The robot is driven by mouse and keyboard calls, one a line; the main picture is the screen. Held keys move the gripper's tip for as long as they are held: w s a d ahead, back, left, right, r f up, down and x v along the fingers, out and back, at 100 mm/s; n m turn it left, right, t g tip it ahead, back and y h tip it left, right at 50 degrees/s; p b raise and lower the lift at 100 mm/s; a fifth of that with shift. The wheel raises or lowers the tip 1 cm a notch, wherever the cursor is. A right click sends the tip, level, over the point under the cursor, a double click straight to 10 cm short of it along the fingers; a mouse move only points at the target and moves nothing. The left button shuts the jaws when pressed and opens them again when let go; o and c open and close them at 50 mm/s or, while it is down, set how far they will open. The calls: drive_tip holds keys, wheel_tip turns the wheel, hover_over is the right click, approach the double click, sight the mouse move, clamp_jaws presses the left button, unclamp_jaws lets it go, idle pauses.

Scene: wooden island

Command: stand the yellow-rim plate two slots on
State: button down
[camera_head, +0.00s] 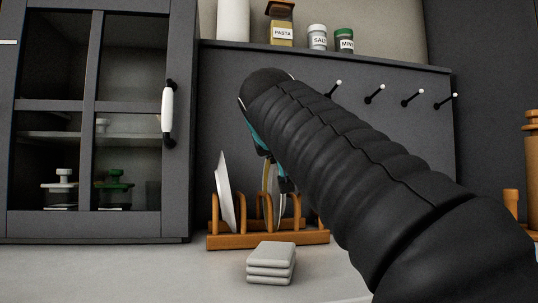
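A wooden plate rack (222,242) stands on the counter, with several upright pegs. A thin plate edge with a yellowish rim (266,178) stands nearly upright around the rack's middle, partly hidden by my arm. A paler plate surface shows just right of that edge; I cannot tell whether it is the same plate. A white plate (224,192) leans in the left part of the rack. My gripper (284,184) is over the rack at the yellowish edge, mostly hidden behind my black-sleeved arm. Whether its fingers are open or closed on the plate does not show.
A stack of grey folded cloths or slabs (271,262) lies in front of the rack. A dark glass-door cabinet (98,120) stands left. Wall hooks (374,94) and a shelf with jars (317,38) are behind. Wooden items (531,150) stand far right. Counter left of the stack is clear.

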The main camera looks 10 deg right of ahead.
drive_tip(key=c, duration=1.2)
unclamp_jaws()
drive_tip(key=shift+c, duration=0.2)
drive_tip(key=o, duration=0.6)
drive_tip(key=shift+o, duration=0.2)
drive_tip(key=shift+s, duration=0.1)
drive_tip(key=v, duration=1.2)
